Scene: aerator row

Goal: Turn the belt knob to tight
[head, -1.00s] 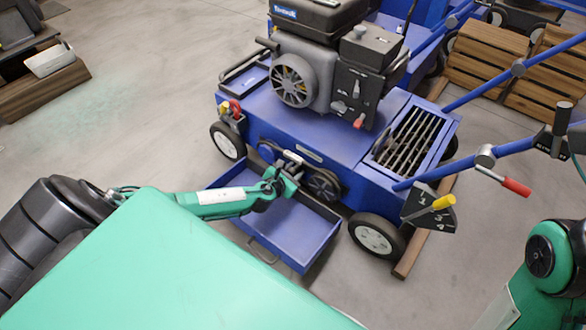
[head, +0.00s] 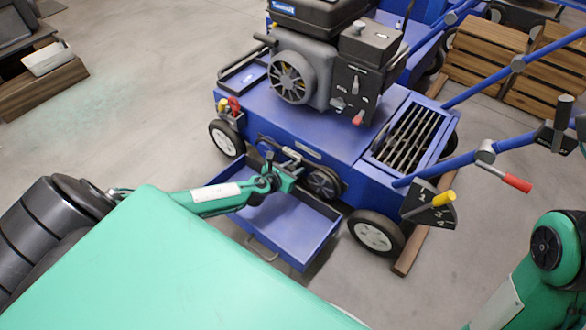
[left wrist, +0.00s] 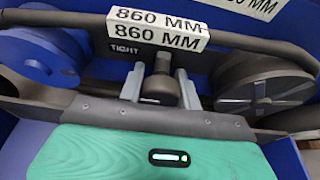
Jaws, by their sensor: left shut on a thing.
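The blue aerator (head: 310,130) stands in front of me with the belt knob on its near side, hidden behind my gripper in the head view. In the left wrist view the belt knob (left wrist: 160,85) is a dark, round knob with a narrow upper part. It sits between the two grey fingers of my left gripper (left wrist: 160,90), which is shut on it. The word TIGHT is printed on the panel (left wrist: 124,50) just left of the knob's top. In the head view my left gripper (head: 290,170) reaches over the open blue drawer. My right gripper is out of view.
The open drawer (head: 313,262) lies below my left forearm. A yellow-handled lever (head: 443,198) and a red-tipped lever (head: 517,183) are at the right.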

